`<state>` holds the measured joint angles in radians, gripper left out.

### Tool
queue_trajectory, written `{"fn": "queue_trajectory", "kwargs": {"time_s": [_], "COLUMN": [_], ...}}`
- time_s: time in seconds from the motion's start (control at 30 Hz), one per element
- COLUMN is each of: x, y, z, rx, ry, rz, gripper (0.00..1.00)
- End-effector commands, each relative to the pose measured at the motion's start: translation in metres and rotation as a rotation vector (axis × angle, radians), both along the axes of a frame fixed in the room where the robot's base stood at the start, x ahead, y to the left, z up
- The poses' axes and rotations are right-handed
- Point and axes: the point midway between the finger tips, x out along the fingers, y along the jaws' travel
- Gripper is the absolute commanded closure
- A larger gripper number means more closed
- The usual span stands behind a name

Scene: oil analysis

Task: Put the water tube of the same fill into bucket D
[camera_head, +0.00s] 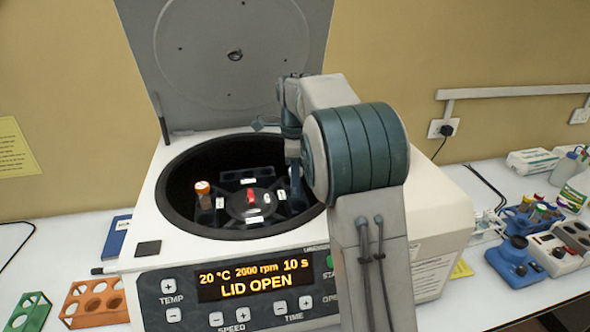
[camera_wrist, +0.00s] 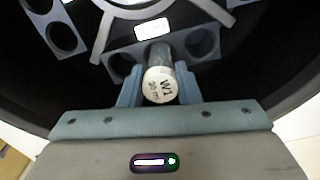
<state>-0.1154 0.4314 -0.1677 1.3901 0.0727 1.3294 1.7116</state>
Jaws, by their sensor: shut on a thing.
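My gripper (camera_wrist: 159,88) is shut on a white-capped tube (camera_wrist: 160,84) marked "W1 20 ml" in the wrist view. The tube points down toward a dark bucket (camera_wrist: 182,48) with round holes and a white label; I cannot tell whether its lower end is inside a hole. In the head view my gripper (camera_head: 294,172) is in the right part of the centrifuge bowl, partly hidden by my arm. An orange-capped tube (camera_head: 203,195) stands in the rotor's left bucket. The bucket labels are too small to read, so I cannot tell which is D.
The centrifuge (camera_head: 160,232) has its lid (camera_head: 235,50) raised, and its display (camera_head: 253,279) reads "LID OPEN". The bowl wall surrounds my gripper closely. Orange (camera_head: 98,302) and green (camera_head: 30,312) racks stand at left; blue equipment (camera_head: 515,262) stands at right.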

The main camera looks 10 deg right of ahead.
Motion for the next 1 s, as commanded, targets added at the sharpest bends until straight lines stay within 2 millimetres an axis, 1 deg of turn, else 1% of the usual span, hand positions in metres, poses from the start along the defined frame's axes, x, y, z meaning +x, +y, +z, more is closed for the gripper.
{"fn": "queue_trajectory", "kwargs": {"time_s": [0.03, 0.13, 0.47, 0.5, 0.57, 0.87, 1.0], "x": [0.0, 0.0, 0.0, 0.0, 0.0, 0.0, 0.001], "y": [0.0, 0.0, 0.0, 0.0, 0.0, 0.0, 0.0], "z": [-0.004, -0.007, -0.007, -0.007, -0.007, -0.006, 0.005], "rx": [0.0, 0.0, 0.0, 0.0, 0.0, 0.0, 0.0], "ry": [0.0, 0.0, 0.0, 0.0, 0.0, -0.001, -0.004], "rz": [0.0, 0.0, 0.0, 0.0, 0.0, 0.0, 0.0], "gripper": [0.92, 0.92, 0.92, 0.62, 0.45, 0.45, 0.45]}}
